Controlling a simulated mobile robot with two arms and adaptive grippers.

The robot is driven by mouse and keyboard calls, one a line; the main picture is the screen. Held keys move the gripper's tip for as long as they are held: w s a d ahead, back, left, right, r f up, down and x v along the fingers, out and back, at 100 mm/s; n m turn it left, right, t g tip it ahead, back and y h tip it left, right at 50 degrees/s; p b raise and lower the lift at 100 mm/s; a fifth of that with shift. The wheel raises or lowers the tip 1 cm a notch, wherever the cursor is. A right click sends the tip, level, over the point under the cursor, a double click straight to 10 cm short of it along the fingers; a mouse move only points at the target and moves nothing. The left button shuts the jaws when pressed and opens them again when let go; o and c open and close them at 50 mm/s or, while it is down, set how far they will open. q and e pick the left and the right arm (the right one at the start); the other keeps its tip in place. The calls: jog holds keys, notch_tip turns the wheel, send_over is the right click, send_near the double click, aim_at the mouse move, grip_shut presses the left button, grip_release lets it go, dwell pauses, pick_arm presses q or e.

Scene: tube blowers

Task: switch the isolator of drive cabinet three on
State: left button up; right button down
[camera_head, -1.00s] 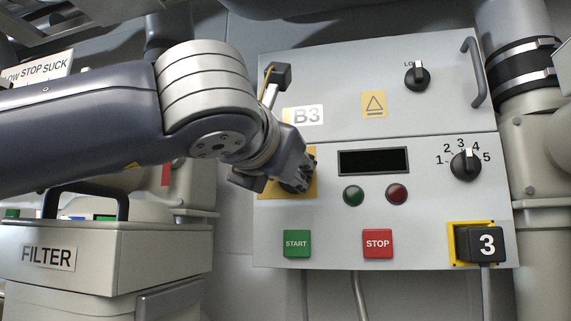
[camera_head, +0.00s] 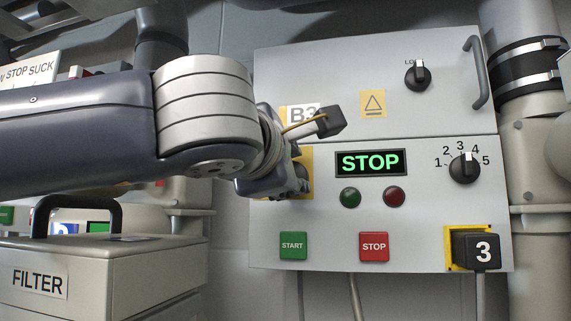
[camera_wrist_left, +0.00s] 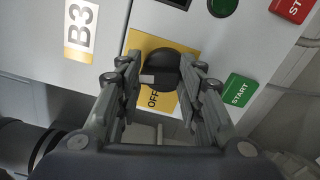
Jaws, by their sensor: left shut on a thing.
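The drive cabinet (camera_head: 330,225) is a light grey panel labelled B3. Its isolator is a black rotary knob (camera_wrist_left: 165,66) on a yellow plate (camera_wrist_left: 140,42), with the word OFF visible beside it in the left wrist view. My left gripper (camera_wrist_left: 160,78) is shut on the isolator knob, one finger on each side. In the head view my left gripper (camera_head: 298,181) covers most of the knob, and the yellow plate shows around it. The display (camera_head: 370,162) is lit and reads STOP in green. My right gripper is not in view.
Below the display are a green lamp (camera_head: 350,197), a red lamp (camera_head: 394,196), a START button (camera_head: 293,246) and a STOP button (camera_head: 374,247). A selector knob (camera_head: 464,168) and a plug marked 3 (camera_head: 478,250) are at right. A FILTER box (camera_head: 110,270) stands at left.

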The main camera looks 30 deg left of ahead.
pick_arm(q)
jog(key=shift+d+m+p, duration=0.1)
jog(key=shift+m+p, duration=0.2)
jog(key=shift+m, duration=1)
jog(key=shift+f+m, duration=0.1)
jog(key=shift+m, duration=0.2)
jog(key=o, duration=1.1)
jog(key=shift+c, duration=0.2)
jog(key=shift+s, duration=0.1)
jog(key=v, duration=1.1)
jog(key=shift+s, duration=0.4)
jog(key=shift+d, duration=0.1)
